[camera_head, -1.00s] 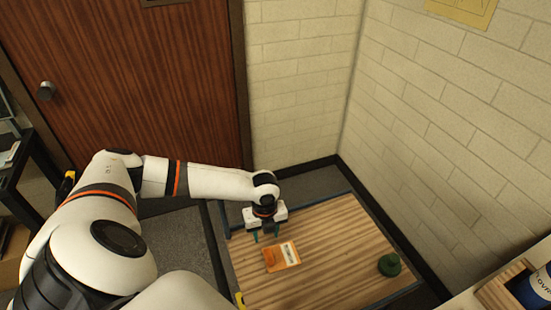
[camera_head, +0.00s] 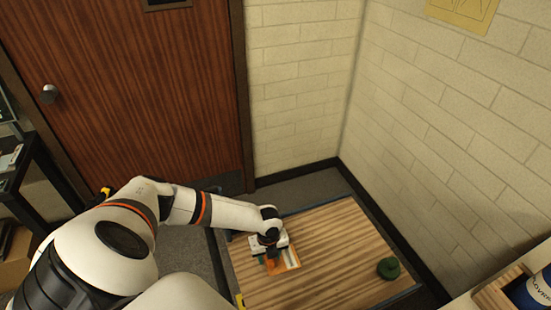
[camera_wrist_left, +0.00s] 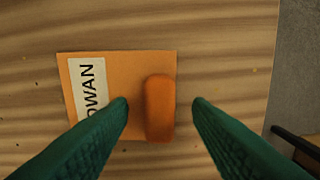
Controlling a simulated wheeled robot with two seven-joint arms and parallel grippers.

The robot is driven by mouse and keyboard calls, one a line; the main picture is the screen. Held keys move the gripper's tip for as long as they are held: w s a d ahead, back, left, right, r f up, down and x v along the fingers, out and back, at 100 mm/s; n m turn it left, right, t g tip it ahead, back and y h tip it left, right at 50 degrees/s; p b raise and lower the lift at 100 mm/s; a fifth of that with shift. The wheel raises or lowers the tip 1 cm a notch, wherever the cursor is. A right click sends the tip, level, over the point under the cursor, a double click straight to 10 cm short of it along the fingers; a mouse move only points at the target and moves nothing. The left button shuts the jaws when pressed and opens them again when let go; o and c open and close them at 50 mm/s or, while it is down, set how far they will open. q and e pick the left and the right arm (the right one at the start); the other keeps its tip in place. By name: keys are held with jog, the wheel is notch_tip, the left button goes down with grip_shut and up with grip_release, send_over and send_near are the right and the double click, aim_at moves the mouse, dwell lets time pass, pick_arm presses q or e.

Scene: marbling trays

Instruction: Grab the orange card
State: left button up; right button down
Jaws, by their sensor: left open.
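The orange card (camera_head: 284,263) lies flat on the striped wooden table, partly hidden under my left gripper in the head view. In the left wrist view the orange card (camera_wrist_left: 140,68) shows a white label reading "OWAN" and a raised, rounded orange grip (camera_wrist_left: 160,108) on its right part. My left gripper (camera_head: 272,264) is over the card. In the left wrist view its green fingers (camera_wrist_left: 160,104) are open, one on each side of the orange grip, with gaps on both sides. My right gripper is in neither view.
The wooden table (camera_head: 325,245) is mostly bare. A dark green round object (camera_head: 388,268) sits near its right edge. A block wall (camera_head: 440,140) stands close on the right, and a wooden box with a blue container (camera_head: 538,290) is at the lower right.

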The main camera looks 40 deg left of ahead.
pick_arm(q)
jog(key=shift+c, duration=0.4)
grip_shut()
